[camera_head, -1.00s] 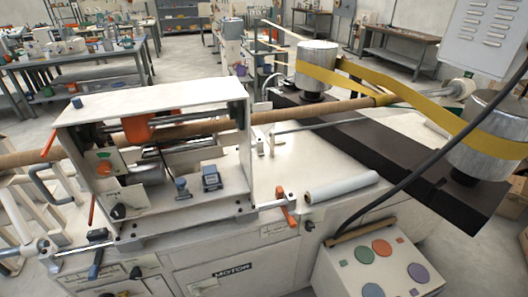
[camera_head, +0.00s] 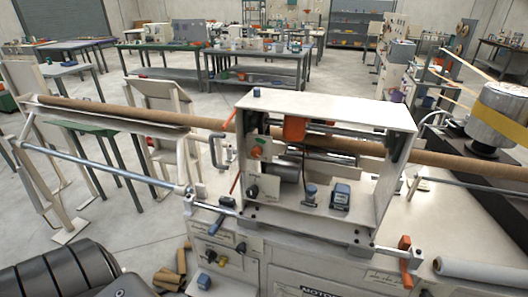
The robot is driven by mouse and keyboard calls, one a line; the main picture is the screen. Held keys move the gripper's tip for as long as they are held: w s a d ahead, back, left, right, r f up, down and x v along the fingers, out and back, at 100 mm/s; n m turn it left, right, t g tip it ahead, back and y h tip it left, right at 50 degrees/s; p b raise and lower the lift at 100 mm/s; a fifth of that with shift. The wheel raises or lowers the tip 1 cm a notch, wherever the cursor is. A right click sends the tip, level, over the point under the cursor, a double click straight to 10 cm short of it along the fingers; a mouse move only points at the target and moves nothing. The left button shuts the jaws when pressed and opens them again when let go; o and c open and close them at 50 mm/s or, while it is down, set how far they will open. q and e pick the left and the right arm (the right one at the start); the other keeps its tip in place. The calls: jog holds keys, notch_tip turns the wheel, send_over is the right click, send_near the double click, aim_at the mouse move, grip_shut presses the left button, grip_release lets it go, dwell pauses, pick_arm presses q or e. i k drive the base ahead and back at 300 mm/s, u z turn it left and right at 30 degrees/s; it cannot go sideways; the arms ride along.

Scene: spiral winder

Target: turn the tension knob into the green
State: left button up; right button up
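The winder machine has a white open-fronted housing (camera_head: 330,106) right of centre. On the housing's left inner panel is a round orange knob (camera_head: 256,152) with a little green beside it. A black knob (camera_head: 252,191) sits below it. Neither of my grippers is in view.
A long brown tube (camera_head: 130,116) runs through the housing. A steel rod (camera_head: 110,168) extends left from the machine. An orange-handled lever (camera_head: 404,252) and a white roll (camera_head: 480,271) are at lower right. Floor (camera_head: 130,235) is open at left of the machine.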

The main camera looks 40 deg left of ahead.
aim_at(256, 151)
jog(key=z, duration=0.6)
jog(key=k, duration=1.15)
